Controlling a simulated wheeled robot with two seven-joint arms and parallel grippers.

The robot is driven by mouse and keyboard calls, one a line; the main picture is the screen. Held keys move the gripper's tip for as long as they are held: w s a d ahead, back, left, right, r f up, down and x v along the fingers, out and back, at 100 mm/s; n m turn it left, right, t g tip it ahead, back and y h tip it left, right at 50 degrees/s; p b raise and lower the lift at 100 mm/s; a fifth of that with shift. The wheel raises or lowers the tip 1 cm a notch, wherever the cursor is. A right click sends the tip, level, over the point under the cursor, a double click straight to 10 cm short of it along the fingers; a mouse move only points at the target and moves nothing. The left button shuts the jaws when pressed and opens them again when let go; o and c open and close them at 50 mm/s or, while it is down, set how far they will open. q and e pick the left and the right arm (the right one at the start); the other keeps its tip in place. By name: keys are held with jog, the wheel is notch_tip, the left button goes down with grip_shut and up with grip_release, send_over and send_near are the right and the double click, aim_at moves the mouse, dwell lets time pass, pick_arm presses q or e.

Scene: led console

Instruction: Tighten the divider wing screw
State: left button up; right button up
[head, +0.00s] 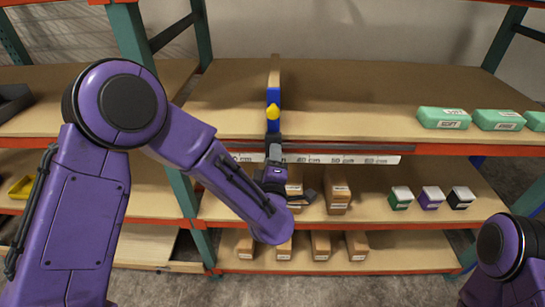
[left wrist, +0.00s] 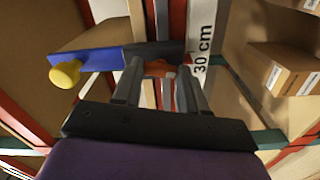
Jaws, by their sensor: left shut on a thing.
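The divider (head: 274,72) stands upright on the upper shelf, with a blue front plate (head: 273,97) and a yellow knob (head: 272,112). In the left wrist view the blue plate (left wrist: 92,60) and yellow knob (left wrist: 65,75) lie left of the fingers, joined to a dark clamp (left wrist: 155,52). My left gripper (head: 274,152) is at the shelf's front edge, below the knob. Its fingers (left wrist: 162,78) are closed around an orange-red piece, apparently the wing screw (left wrist: 159,69), under the clamp. The fingers partly hide it. My right gripper is out of view.
A white centimetre scale (head: 345,159) runs along the shelf edge; "30 cm" (left wrist: 202,45) shows beside the fingers. Green boxes (head: 443,118) stand on the upper shelf at right. Cardboard boxes (head: 338,193) and small boxes (head: 432,197) stand below.

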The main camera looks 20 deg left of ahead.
pick_arm(q)
jog(key=shift+s+d+f+m+p, duration=0.1)
jog(key=shift+m+p, duration=0.05)
jog(key=shift+m, duration=0.6)
jog(key=shift+s+a+f+m+p, duration=0.1)
jog(key=shift+m+p, duration=0.1)
jog(key=shift+m, duration=0.5)
jog(key=shift+d+f+m+p, duration=0.1)
jog(key=shift+m+p, duration=0.05)
jog(key=shift+m, duration=0.6)
jog(key=o, duration=0.8)
jog(key=shift+o, duration=1.4)
jog(key=shift+r, duration=0.2)
